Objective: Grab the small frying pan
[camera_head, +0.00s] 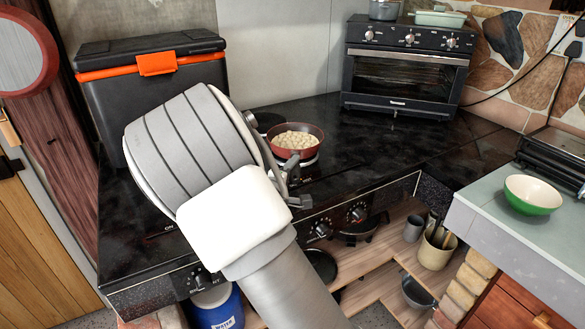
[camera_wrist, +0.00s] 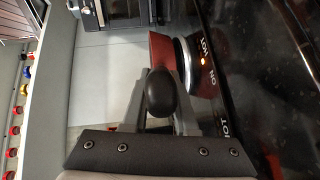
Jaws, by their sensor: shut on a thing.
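The small frying pan (camera_head: 298,153) is red-brown and holds a pale, lumpy food. It is at the front burner of the black cooktop, upright, with its handle towards my arm. I cannot tell whether it rests on the burner or is just above it. In the wrist view its red side (camera_wrist: 162,48) shows beyond the dark rounded handle end (camera_wrist: 165,94). My gripper (camera_wrist: 160,86) has one finger on each side of the handle and is shut on it. In the head view my gripper (camera_head: 288,174) is partly hidden behind my wrist.
A black cooler with an orange latch (camera_head: 157,63) stands at the back left. A toaster oven (camera_head: 403,72) stands at the back. The counter (camera_head: 375,140) between pan and oven is clear. A green bowl (camera_head: 533,194) sits on the right-hand worktop.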

